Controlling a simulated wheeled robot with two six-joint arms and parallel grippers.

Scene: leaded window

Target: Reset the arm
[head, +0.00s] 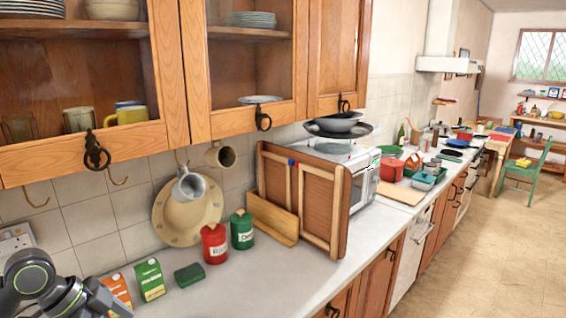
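Part of my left arm (45,286) shows at the bottom left corner, dark grey with green rings. It is bent over the near end of the worktop, close to an orange carton (117,290) and a green carton (150,280). The lower end of the arm is cut off by the picture's edge, and no fingertips can be made out. My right arm and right gripper are not in view.
A green box (188,274), red canister (215,243) and green canister (242,229) stand on the worktop (290,275). Mugs hang from hooks above. Wall cabinets (245,70) overhang the worktop. A wooden rack (322,205) stands before the microwave. The floor (500,250) at right is clear.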

